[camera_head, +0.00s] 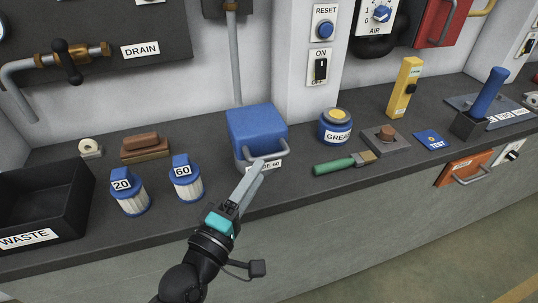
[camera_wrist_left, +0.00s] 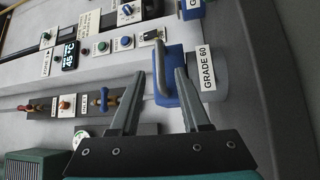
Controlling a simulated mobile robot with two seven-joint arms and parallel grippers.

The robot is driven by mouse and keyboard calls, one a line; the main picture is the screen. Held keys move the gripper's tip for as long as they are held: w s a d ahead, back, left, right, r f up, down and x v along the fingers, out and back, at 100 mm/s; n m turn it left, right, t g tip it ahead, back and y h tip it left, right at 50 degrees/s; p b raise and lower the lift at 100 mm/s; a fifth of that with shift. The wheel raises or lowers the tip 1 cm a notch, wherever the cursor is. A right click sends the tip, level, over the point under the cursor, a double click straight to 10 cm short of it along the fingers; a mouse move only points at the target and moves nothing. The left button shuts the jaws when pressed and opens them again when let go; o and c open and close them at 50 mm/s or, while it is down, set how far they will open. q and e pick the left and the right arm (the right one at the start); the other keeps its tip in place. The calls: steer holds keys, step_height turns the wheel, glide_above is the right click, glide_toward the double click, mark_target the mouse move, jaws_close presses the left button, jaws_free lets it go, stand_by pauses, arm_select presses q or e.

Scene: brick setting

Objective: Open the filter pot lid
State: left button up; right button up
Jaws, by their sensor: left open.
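The filter pot has a blue lid (camera_head: 257,122) with a grey bar handle on its front, and it stands on the dark bench in the head view. Its "GRADE 60" label (camera_wrist_left: 207,68) shows in the left wrist view; in the head view my gripper covers part of it. The lid looks shut. My left gripper (camera_head: 258,168) is open at the lid's front. In the left wrist view the handle (camera_wrist_left: 160,75) appears between the two open fingertips; I cannot tell whether they touch it. My right gripper is not in view.
Filter cartridges marked 20 (camera_head: 130,199) and 60 (camera_head: 187,183) stand left of the pot, beyond them a black waste bin (camera_head: 45,205). A wall pipe rises behind the pot.

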mark_target(269, 157)
arm_select(q)
steer(key=x, duration=0.6)
jaws_close()
stand_by(0.3)
stand_by(1.1)
